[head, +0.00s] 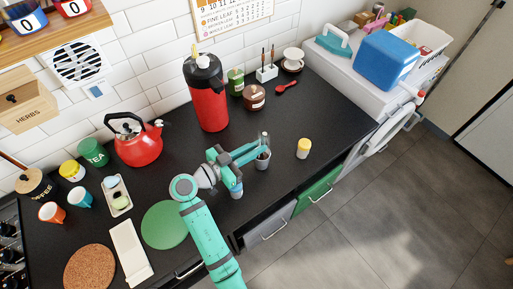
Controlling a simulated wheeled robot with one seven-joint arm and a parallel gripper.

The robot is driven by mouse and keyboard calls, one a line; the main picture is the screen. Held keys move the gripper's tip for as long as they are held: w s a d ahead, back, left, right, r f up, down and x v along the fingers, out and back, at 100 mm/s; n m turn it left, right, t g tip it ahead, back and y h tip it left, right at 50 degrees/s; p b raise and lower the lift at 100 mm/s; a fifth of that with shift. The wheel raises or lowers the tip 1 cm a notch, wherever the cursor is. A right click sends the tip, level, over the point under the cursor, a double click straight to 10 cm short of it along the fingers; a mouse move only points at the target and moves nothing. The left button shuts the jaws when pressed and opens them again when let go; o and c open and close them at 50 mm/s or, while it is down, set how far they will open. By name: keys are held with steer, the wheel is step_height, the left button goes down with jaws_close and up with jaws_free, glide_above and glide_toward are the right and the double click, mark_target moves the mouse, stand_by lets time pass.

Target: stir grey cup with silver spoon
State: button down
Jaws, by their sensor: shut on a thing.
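A grey cup (263,158) stands on the black counter, right of the middle of the head view and close to the front edge. My gripper (262,143) is just above the cup's mouth, reaching in from the left. It is shut on the silver spoon (265,136), whose upper end sticks up at the fingertips. The spoon's lower end is hidden by the fingers and cup, so I cannot tell how deep it sits.
A yellow-topped jar (303,149) stands right of the cup. A small blue-and-white container (236,190) is below my gripper. A red airpot (206,95), a brown lidded pot (254,98) and a red spoon (287,87) are behind. A green round mat (165,225) lies left of my arm.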

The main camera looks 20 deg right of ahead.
steer(key=shift+s, duration=0.15)
step_height(320, 180, up, 7)
steer(key=d, duration=0.1)
stand_by(1.1)
stand_by(0.5)
steer(key=shift+r, duration=2.5)
